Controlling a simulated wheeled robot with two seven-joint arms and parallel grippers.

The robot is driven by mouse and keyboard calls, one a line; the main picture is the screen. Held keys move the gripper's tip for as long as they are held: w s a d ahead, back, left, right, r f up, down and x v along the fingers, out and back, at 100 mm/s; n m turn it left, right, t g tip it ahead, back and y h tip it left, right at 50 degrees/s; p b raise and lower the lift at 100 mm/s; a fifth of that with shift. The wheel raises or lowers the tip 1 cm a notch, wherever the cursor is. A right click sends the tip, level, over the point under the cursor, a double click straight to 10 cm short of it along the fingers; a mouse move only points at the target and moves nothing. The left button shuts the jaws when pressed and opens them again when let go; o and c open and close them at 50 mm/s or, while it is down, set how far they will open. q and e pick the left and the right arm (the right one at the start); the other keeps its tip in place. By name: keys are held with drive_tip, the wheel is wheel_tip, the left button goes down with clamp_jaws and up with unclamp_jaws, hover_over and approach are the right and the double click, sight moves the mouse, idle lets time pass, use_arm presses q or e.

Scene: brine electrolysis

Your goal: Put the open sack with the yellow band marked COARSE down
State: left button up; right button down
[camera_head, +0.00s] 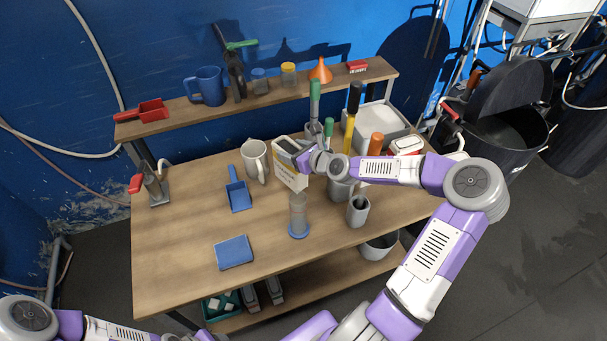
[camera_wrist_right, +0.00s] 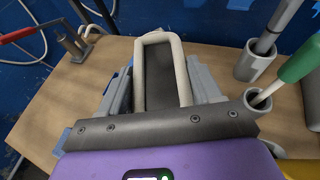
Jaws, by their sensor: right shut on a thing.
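The open sack (camera_head: 286,170) is pale with a yellow band; its lettering is too small to read. It looks tilted, held above the wooden table (camera_head: 185,250) near a clear cylinder with a blue base (camera_head: 298,216). I cannot tell whether it touches the cylinder. My right gripper (camera_head: 303,158) is shut on the sack from its right side. In the right wrist view, the sack's cream rolled rim (camera_wrist_right: 181,68) surrounds a dark opening between the grey fingers. My left gripper is out of view; part of my left arm shows at bottom left.
A white mug (camera_head: 255,160), a blue scoop (camera_head: 238,194) and a blue mat (camera_head: 234,252) are on the table's left half. A grey holder (camera_head: 358,212) stands right of the cylinder. A shelf (camera_head: 220,108) runs behind. The table's front left is clear.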

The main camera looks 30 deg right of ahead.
drive_tip(key=shift+s+f+b, duration=0.2)
drive_tip(key=shift+f+b, duration=0.7)
drive_tip(key=shift+f, duration=2.95)
drive_tip(key=shift+c, duration=2.4)
unclamp_jaws()
drive_tip(key=shift+f, duration=0.15)
